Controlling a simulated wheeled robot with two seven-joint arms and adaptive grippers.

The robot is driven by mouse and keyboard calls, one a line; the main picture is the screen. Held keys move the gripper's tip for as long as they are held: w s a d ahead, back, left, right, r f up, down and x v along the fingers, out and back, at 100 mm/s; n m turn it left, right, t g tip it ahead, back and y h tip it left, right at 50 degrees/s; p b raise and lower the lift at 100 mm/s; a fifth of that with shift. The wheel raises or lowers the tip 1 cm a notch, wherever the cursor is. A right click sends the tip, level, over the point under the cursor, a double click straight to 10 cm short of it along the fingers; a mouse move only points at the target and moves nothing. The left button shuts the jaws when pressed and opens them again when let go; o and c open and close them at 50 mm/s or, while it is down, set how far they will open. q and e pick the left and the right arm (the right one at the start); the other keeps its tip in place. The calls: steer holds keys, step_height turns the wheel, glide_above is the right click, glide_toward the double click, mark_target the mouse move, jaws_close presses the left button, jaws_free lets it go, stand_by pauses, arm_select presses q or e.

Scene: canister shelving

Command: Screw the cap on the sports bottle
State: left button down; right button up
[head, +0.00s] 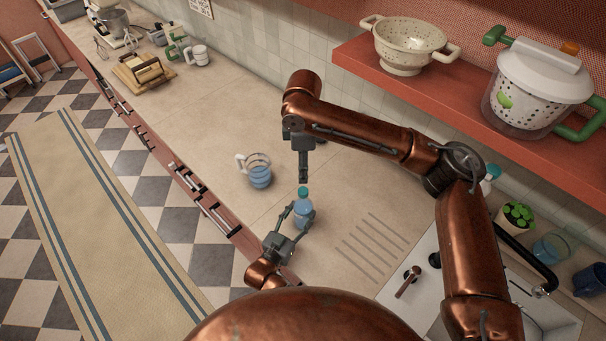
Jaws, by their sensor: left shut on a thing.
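The sports bottle (304,217), a small blue see-through bottle, stands upright on the counter in the middle of the head view. A teal cap (303,191) shows at its top; I cannot tell whether it is screwed tight. My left gripper (296,214) reaches in from below and is shut around the bottle's body. My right gripper (303,179) comes down from above, with its narrow fingertips just over the cap. I cannot tell whether its fingers touch the cap or how far apart they are.
A glass mug (260,174) with blue bands stands left of the bottle. The sink (420,262) with a dark faucet (528,256) lies to the right. The counter left of the mug is clear.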

arm_select(q)
steer(key=shift+s+f, duration=0.1)
steer(key=shift+f, duration=0.3)
steer(key=c, duration=1.3)
jaws_free()
steer(key=o, duration=0.5)
steer(key=shift+r, duration=0.25)
steer(key=v, duration=1.2)
